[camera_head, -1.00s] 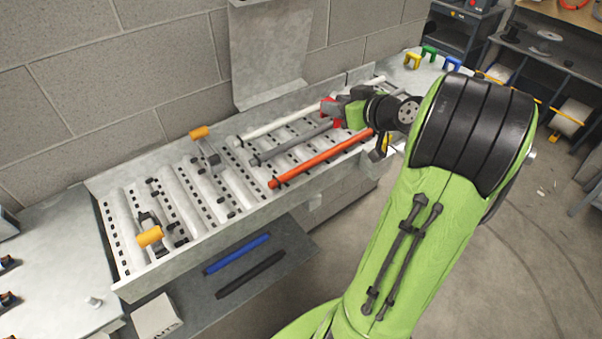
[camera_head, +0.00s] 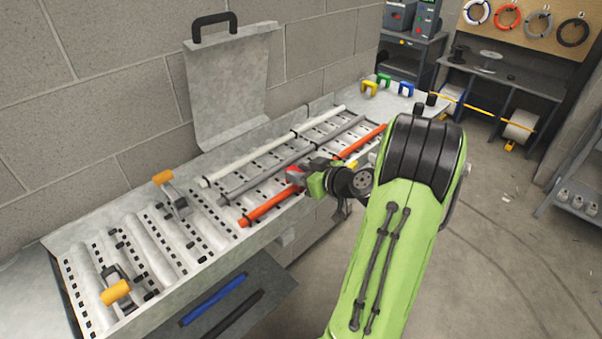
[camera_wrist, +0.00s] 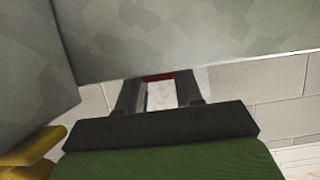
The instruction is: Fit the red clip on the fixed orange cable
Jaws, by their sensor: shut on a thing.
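The red clip (camera_head: 294,174) is held at the tip of my gripper (camera_head: 302,176), at the middle stretch of the orange cable (camera_head: 265,208). In the wrist view, a red strip of the clip (camera_wrist: 158,77) shows between the fingertips of my gripper (camera_wrist: 158,88), which is shut on it. The orange cable lies along the near side of the metal tray, and my gripper and wrist hide its middle. I cannot tell whether the clip touches the cable or is just above it.
A grey cable (camera_head: 240,190) and a white cable (camera_head: 230,171) lie beyond the orange one. Two orange-handled clamps (camera_head: 117,292) (camera_head: 164,178) stand on the slotted tray at left. Yellow, green and blue clips (camera_head: 384,81) stand at the far end. A lower shelf holds a blue bar (camera_head: 213,299).

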